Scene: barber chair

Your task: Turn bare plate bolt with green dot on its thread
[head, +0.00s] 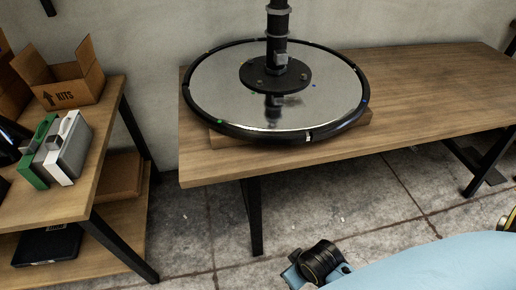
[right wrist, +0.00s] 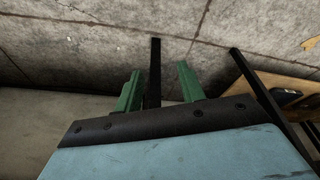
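A round base plate (head: 215,85) with a mirror-like top and a black rim lies on the wooden workbench. A black column (head: 277,30) stands on it through a round black flange (head: 258,76) with small bolts, too small to tell apart. A small green mark (head: 219,121) shows on the left front rim. I cannot tell which bolt is bare or has a green dot on its thread. In the right wrist view, my right gripper (right wrist: 160,88) has two green fingers spread apart, empty, with a dark table leg behind the gap. My left gripper is not in view.
The wooden workbench (head: 430,95) is clear right of the plate. A shelf table (head: 75,190) at the left holds a cardboard box (head: 70,90), a green case (head: 35,160) and a grey case (head: 72,150). The concrete floor (head: 350,205) between shows open room.

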